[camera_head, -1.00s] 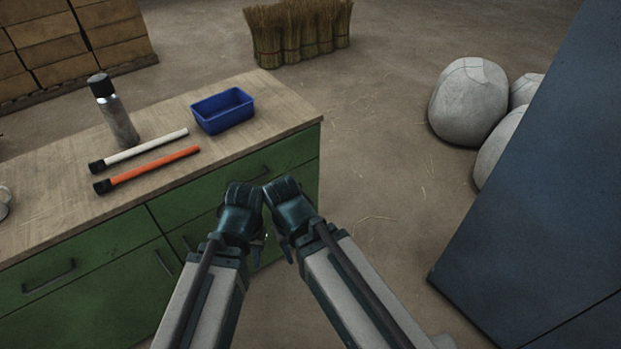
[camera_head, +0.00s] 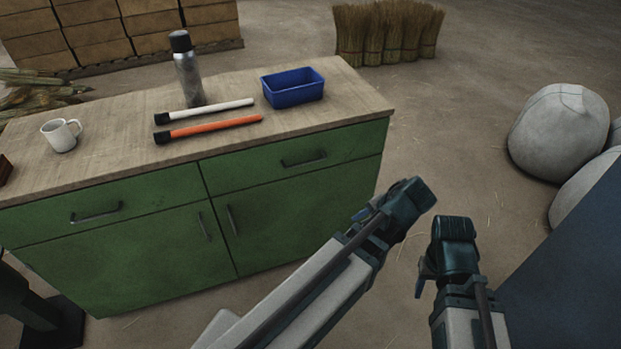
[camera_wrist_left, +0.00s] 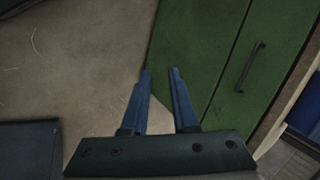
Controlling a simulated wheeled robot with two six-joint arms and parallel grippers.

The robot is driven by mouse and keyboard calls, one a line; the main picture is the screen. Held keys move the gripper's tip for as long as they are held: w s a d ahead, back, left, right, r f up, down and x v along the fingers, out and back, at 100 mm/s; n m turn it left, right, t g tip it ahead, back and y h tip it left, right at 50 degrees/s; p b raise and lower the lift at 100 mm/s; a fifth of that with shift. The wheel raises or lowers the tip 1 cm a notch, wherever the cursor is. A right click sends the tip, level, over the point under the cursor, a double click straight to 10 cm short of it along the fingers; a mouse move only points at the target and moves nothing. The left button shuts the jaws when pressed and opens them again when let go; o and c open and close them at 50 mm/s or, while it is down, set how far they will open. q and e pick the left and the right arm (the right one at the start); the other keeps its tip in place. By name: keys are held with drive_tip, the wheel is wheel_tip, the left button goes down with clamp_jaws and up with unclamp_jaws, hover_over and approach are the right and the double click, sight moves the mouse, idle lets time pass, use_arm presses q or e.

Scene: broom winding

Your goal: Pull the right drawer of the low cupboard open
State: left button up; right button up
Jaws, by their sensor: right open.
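The low green cupboard (camera_head: 150,240) stands at left, with a pale wooden top. Its right drawer (camera_head: 345,145) is shut, its front flush, and bears a dark bar handle (camera_head: 304,160). My left gripper (camera_head: 362,214) is in front of the cupboard's right end, below and right of that handle and apart from it. In the left wrist view its two blue fingers (camera_wrist_left: 160,75) are spread with nothing between them, and the drawer handle (camera_wrist_left: 250,66) shows to their right. My right gripper (camera_head: 421,282) is farther right, away from the cupboard; its fingers are mostly hidden.
On the top are a blue tray (camera_head: 293,86), orange (camera_head: 210,129) and white (camera_head: 205,110) sticks, a flask (camera_head: 187,70) and a mug (camera_head: 62,134). Pale sacks (camera_head: 560,130) and a dark blue surface (camera_head: 570,260) are at right. Floor right of the cupboard is clear.

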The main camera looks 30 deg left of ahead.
use_arm(q)
drive_tip(key=w+a+f+t+y+b, duration=0.2)
drive_tip(key=w+a+f+y+b, duration=0.3)
drive_tip(key=w+a+b, duration=0.35)
drive_tip(key=y+b, duration=0.4)
drive_tip(key=b, duration=0.3)
approach(305, 163)
use_arm(e)
wheel_tip(305, 163, down, 18)
use_arm(q)
drive_tip(key=shift+m+t, duration=0.4)
drive_tip(key=x, duration=0.3)
drive_tip(key=b+x, duration=0.1)
drive_tip(key=x, duration=0.3)
drive_tip(key=b+x, duration=0.1)
drive_tip(key=x, duration=0.2)
drive_tip(key=shift+a+f, duration=0.15)
drive_tip(key=shift+f, duration=0.2)
use_arm(e)
wheel_tip(305, 163, down, 3)
drive_tip(key=shift+r, duration=0.1)
use_arm(q)
clamp_jaws()
